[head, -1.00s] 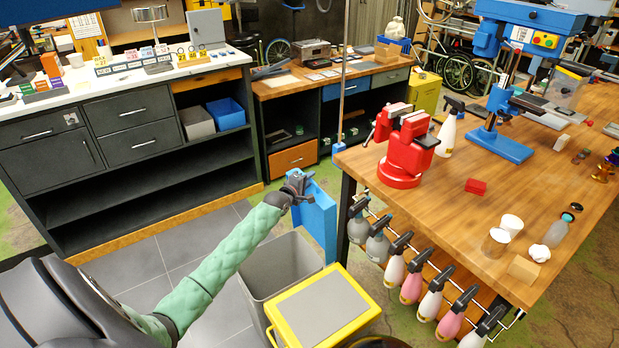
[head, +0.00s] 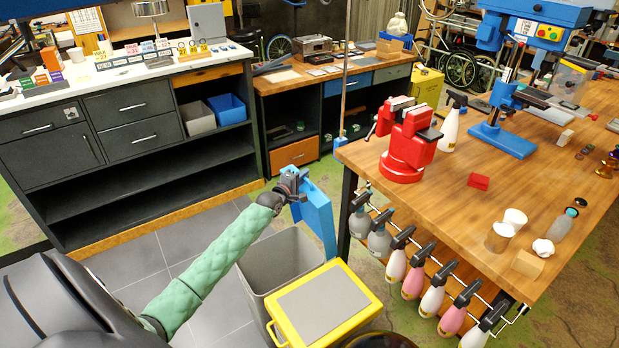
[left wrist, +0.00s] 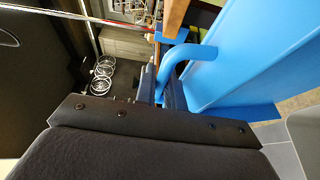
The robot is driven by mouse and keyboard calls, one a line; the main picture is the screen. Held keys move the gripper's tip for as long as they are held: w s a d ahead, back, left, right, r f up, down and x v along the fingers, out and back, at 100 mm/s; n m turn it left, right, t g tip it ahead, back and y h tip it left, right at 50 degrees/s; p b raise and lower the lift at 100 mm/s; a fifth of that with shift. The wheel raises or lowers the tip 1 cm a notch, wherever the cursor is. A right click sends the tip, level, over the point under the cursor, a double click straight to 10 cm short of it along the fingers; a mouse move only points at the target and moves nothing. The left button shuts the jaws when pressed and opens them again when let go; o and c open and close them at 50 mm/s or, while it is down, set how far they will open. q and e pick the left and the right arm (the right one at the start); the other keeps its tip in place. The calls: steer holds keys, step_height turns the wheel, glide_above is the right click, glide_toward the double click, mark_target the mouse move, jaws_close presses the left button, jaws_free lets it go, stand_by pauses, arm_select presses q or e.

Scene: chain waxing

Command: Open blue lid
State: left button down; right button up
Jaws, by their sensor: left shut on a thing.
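The blue lid (head: 318,218) stands nearly upright at the far right edge of a grey bin (head: 274,270), whose top is open. My left gripper (head: 293,188) is at the lid's upper left edge, shut on its handle. In the left wrist view the lid is a large blue panel (left wrist: 235,45) at the right. Its curved blue handle (left wrist: 188,56) runs down to the gripper (left wrist: 170,95). The fingertips are partly hidden there. My right gripper is not in view.
A yellow bin with a grey top (head: 322,306) stands beside the grey bin. To the right is a wooden workbench (head: 455,200) with a red vise (head: 408,142) and spray bottles (head: 414,270) hanging along its side. Tiled floor (head: 200,275) is free at the left.

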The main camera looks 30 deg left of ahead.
arm_select(q)
steer(key=s, duration=0.2)
steer(key=a, duration=0.1)
steer(key=shift+s+f, duration=0.3)
steer(key=shift+s, duration=0.1)
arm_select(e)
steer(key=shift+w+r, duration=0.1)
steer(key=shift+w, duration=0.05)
